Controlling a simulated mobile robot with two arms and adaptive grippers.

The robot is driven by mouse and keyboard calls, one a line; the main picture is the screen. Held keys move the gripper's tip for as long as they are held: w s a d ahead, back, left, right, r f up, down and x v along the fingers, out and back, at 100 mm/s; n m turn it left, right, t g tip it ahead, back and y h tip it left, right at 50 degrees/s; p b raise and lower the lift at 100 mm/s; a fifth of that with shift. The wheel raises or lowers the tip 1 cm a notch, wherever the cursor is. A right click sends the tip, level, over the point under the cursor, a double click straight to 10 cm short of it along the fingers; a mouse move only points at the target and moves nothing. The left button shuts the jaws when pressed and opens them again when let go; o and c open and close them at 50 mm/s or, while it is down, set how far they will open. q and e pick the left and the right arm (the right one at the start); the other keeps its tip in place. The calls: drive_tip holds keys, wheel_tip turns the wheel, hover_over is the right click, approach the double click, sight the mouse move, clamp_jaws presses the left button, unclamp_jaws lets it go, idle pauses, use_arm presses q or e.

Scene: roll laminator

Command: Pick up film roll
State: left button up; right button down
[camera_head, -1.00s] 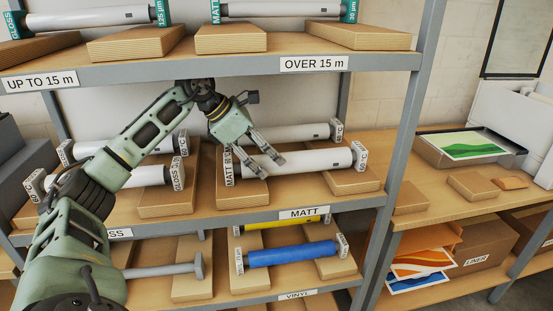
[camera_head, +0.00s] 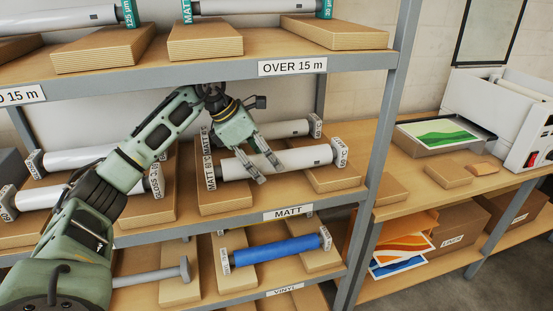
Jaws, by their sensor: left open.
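White film rolls lie across cardboard cradles on the middle shelf. The front matt roll (camera_head: 300,158) has grey end caps marked with text. Another white roll (camera_head: 284,129) lies behind it. My left gripper (camera_head: 253,167) is open, pointing down, and overlaps the front matt roll near its left-middle part. I cannot tell whether its fingers touch the roll. To the left are gloss rolls (camera_head: 82,157), partly hidden by my left arm. A blue vinyl roll (camera_head: 285,250) lies on the shelf below. My right gripper is not in view.
The upper shelf's front edge (camera_head: 200,80) runs above my left gripper. A shelf post (camera_head: 377,150) stands to the right.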

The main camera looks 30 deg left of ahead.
use_arm(q)
drive_tip(key=w+d, duration=0.1)
drive_tip(key=w+d+p, duration=0.1)
drive_tip(key=w, duration=0.1)
drive_tip(key=shift+d+f, duration=0.2)
drive_tip(key=shift+d, duration=0.2)
drive_tip(key=shift+f+p, duration=0.25)
drive_tip(key=shift+p, duration=0.05)
drive_tip(key=shift+a, duration=0.15)
drive_tip(key=shift+c, duration=0.4)
clamp_jaws()
